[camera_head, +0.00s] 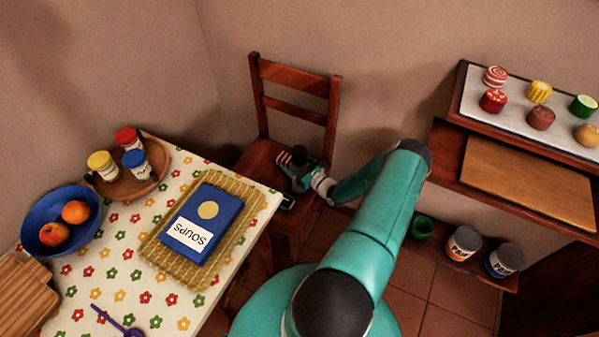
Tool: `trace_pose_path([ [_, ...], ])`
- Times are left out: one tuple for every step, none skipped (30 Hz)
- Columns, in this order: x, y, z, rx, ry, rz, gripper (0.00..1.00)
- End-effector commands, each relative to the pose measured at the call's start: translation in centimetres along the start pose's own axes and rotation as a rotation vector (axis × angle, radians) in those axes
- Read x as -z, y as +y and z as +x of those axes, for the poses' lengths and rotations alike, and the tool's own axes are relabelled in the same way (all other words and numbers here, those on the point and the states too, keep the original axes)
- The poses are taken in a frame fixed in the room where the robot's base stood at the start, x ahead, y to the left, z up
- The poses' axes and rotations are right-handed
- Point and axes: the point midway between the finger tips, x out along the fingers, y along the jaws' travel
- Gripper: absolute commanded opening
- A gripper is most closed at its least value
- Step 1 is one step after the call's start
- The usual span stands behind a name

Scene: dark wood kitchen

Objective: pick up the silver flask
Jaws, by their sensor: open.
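My gripper (297,165) is over the seat of the wooden chair (262,158), at the far end of my teal arm. It is small and dark in this view. It is open, and I cannot make out anything between its fingers. I cannot clearly make out the silver flask. A small dark item with a pale edge (288,202) shows at the front of the seat, just below my gripper. I cannot tell what it is. My gripper and wrist hide part of the seat.
A table with a flowered cloth (112,243) stands at left, with a blue book (207,218) on a woven mat, a blue fruit bowl (45,244) and a round wooden tray (112,187) of jars. At right, a shelf (530,181) stands above paint cans (463,244).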

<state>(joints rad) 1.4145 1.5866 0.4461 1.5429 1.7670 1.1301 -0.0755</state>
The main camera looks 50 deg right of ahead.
Motion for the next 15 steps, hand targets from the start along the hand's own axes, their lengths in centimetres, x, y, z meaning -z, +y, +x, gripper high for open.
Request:
trace_pose_path([
  [0.00, 0.01, -0.02, 0.000, 0.000, 0.000, 0.81],
  [0.00, 0.01, -0.03, 0.000, 0.000, 0.000, 0.79],
  [0.00, 0.02, -0.03, 0.000, 0.000, 0.000, 0.71],
  [0.00, 0.02, -0.03, 0.000, 0.000, 0.000, 0.65],
  [0.00, 0.02, -0.03, 0.000, 0.000, 0.000, 0.59],
  [-0.01, 0.02, -0.04, 0.000, 0.000, 0.000, 0.51],
  [-0.01, 0.02, -0.04, 0.000, 0.000, 0.000, 0.45],
  [-0.01, 0.02, -0.04, 0.000, 0.000, 0.000, 0.40],
  [0.00, 0.02, -0.04, 0.000, 0.000, 0.000, 0.32],
  [-0.01, 0.02, -0.05, 0.000, 0.000, 0.000, 0.26],
  [-0.01, 0.02, -0.05, 0.000, 0.000, 0.000, 0.20],
  [-0.10, 0.00, -0.01, 0.000, -0.003, 0.000, 0.17],
  [-0.10, 0.00, -0.01, 0.000, -0.003, 0.000, 0.17],
  [-0.10, 0.00, -0.01, 0.000, -0.003, 0.000, 0.17],
  [-0.10, 0.00, -0.01, 0.000, -0.003, 0.000, 0.17],
])
